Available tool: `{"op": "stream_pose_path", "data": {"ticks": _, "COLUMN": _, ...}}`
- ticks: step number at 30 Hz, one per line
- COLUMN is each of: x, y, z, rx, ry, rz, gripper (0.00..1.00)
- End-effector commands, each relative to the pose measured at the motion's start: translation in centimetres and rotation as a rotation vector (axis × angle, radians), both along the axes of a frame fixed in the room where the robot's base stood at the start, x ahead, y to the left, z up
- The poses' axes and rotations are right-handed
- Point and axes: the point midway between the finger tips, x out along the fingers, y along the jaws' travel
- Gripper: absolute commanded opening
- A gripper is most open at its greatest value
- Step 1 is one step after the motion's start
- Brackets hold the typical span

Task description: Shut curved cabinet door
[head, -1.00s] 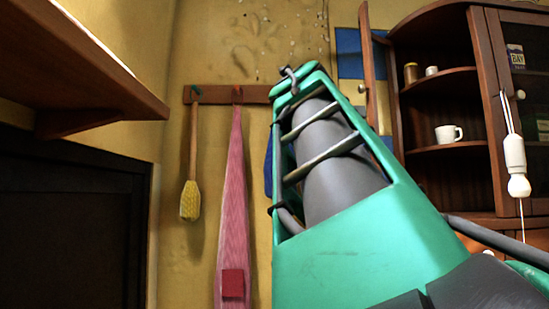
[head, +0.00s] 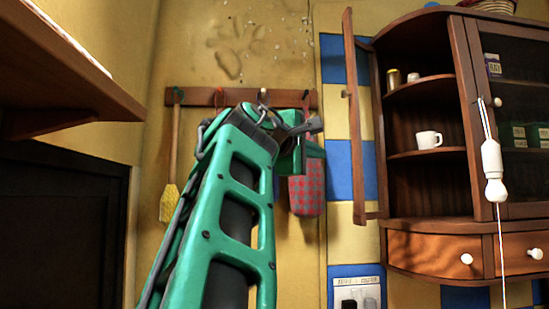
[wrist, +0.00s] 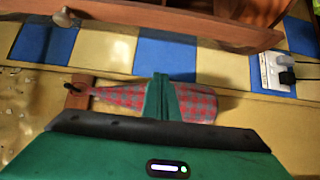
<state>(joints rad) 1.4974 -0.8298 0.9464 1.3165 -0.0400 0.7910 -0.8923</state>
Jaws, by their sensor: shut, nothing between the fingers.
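The curved cabinet (head: 432,190) is a brown wooden wall cabinet with a rounded left end, at the right of the head view. Its curved door (head: 356,150) stands open at the left, seen nearly edge-on, with a small knob on its left face. The inside shelves are exposed. In the wrist view the door (wrist: 170,22) crosses the top, its knob at the upper left. My gripper (wrist: 162,80) is shut and empty, pointing toward the wall below the door in that view. In the head view it is left of the door, apart from it and partly hidden by my arm.
A hook rail (head: 188,98) holds a brush (head: 169,203) and a red checked mitt (head: 307,195) behind my arm. A white mug (head: 428,139) stands inside the cabinet. A white pull cord (head: 492,165) hangs in front. A wooden shelf (head: 60,75) juts out at upper left.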

Motion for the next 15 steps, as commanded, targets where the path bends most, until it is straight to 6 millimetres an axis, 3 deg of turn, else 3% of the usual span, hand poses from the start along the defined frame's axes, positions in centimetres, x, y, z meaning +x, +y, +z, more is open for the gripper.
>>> {"op": "stream_pose_path", "data": {"ticks": 9, "x": 3.8, "y": -3.3, "z": 0.1, "rx": 0.002, "ry": -0.001, "rz": 0.000, "gripper": 0.00}}
{"op": "stream_pose_path", "data": {"ticks": 15, "x": 2.5, "y": -5.3, "z": 0.0, "rx": 0.002, "ry": -0.001, "rz": 0.002, "gripper": 0.00}}
